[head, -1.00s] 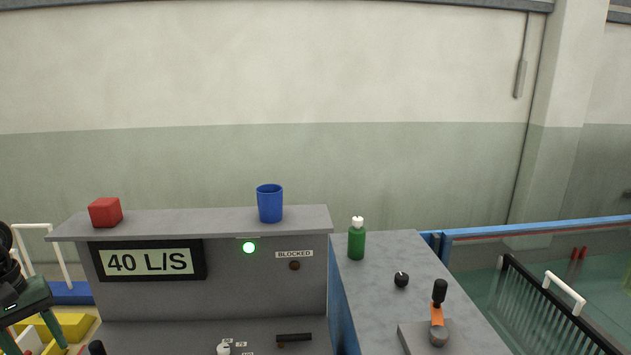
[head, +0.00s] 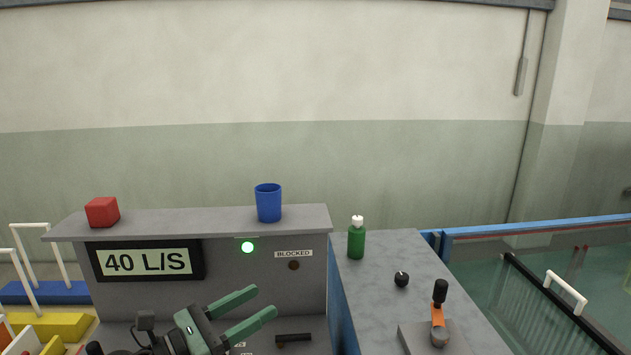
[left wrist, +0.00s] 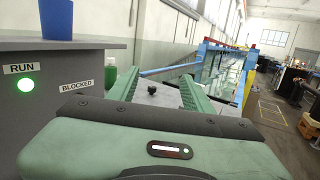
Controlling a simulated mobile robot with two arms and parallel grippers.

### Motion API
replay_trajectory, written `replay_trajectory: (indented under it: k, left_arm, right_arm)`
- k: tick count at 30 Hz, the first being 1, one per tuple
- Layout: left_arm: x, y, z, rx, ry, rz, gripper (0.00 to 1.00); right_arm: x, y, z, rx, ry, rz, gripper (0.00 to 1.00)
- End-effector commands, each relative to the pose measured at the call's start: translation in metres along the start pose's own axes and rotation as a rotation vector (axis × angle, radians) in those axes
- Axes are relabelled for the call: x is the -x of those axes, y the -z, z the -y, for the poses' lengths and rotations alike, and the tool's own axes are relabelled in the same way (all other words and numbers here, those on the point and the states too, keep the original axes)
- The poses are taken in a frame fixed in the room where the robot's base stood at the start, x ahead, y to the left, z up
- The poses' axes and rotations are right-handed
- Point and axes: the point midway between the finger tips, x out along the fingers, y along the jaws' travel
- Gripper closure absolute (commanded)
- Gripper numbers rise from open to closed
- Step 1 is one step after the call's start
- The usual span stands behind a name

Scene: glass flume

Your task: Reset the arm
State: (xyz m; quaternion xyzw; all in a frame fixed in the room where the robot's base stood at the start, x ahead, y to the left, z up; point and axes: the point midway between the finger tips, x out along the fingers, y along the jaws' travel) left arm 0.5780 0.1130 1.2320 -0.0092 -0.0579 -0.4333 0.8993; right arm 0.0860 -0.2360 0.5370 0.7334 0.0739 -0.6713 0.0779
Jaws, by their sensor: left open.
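My left gripper (head: 262,308) is open and empty, with two green fingers, in front of the lower panel of the grey console (head: 270,290) in the head view. Its fingers point up and to the right. In the left wrist view the open fingers (left wrist: 152,88) reach forward toward the grey counter, with the console at the left. The right gripper is not in view.
A red cube (head: 102,212) and blue cup (head: 268,203) stand on the console's top shelf. A green bottle (head: 356,241), a black knob (head: 401,279) and an orange lever with black grip (head: 439,308) are on the counter (head: 385,250). A water flume (head: 500,285) lies right.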

Motion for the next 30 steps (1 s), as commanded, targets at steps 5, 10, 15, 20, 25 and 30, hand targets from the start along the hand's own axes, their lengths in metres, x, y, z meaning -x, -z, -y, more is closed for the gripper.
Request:
replay_trajectory:
  k: [5,10,15,20,25,30]
  left_arm:
    - [0.032,0.001,-0.024,0.806,-0.386,0.316,0.5]
    - [0.109,0.077,-0.032,1.563,-0.818,0.577,0.5]
    - [0.185,0.161,0.018,2.099,-1.257,0.782,0.5]
    - [0.228,0.202,0.073,2.347,-1.566,0.9,0.5]
    - [0.258,0.222,0.125,-2.338,1.72,-0.928,0.5]
    - [0.281,0.231,0.171,-2.1,1.696,-0.865,0.5]
  right_arm:
    - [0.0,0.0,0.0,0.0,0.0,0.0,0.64]
    - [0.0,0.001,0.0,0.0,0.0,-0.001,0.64]
    - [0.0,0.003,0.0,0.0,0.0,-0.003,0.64]
    - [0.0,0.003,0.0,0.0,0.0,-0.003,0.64]
    - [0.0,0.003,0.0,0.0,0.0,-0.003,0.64]
    - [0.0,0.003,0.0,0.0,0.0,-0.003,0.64]
